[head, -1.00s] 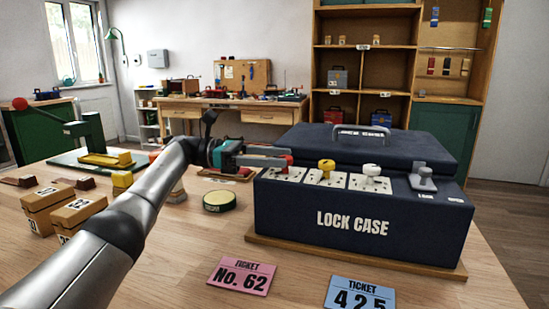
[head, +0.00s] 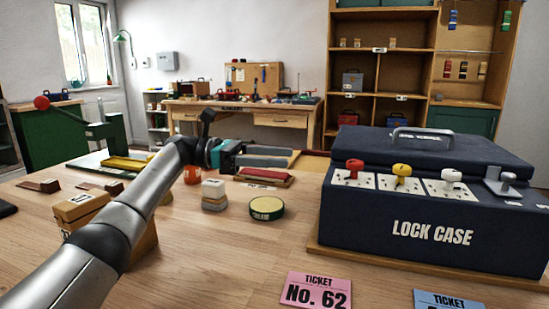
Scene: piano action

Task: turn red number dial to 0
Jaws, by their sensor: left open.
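The dark blue lock case (head: 432,233) stands on a wooden base at the right of the table. On its sloped top are a red dial (head: 354,168), a yellow dial (head: 402,170) and a white dial (head: 454,174), each on a white plate. The plate marks are too small to read. My left gripper (head: 292,156) is open and empty, to the left of the case and apart from the red dial. My right gripper is not in view.
A pink ticket reading No. 62 (head: 316,291) and a blue ticket (head: 449,300) lie in front of the case. A grey latch (head: 502,182) sits right of the dials.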

